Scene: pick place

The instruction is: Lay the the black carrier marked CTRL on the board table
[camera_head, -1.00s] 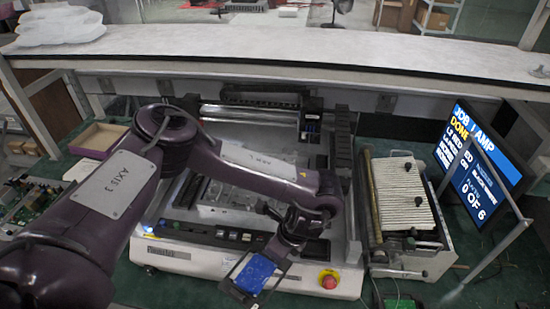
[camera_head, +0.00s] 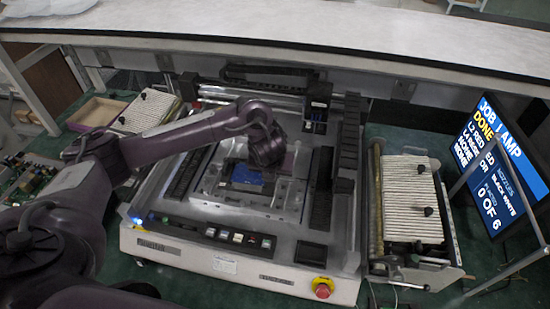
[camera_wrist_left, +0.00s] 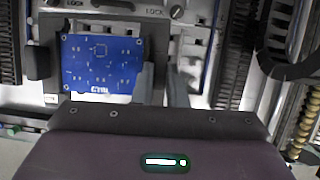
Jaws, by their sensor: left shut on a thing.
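The black carrier (camera_wrist_left: 47,72) holds a blue circuit board (camera_wrist_left: 100,62) with white lettering that looks like CTRL at its lower edge. In the head view the blue board (camera_head: 247,174) shows over the board table (camera_head: 235,211), the pale metal area in the middle of the machine. My left gripper (camera_wrist_left: 160,85) is shut on the carrier's right side in the wrist view. In the head view my left gripper (camera_head: 268,160) hides part of the carrier. The carrier looks about level; I cannot tell whether it touches the table. My right gripper is not in view.
A black machine head (camera_head: 317,105) stands behind and right of the carrier. Feeder banks stand at the right (camera_head: 412,200) and back left (camera_head: 147,110). A red stop button (camera_head: 322,288) is on the front panel. A screen (camera_head: 500,160) stands far right, and a white shelf (camera_head: 300,40) spans the back.

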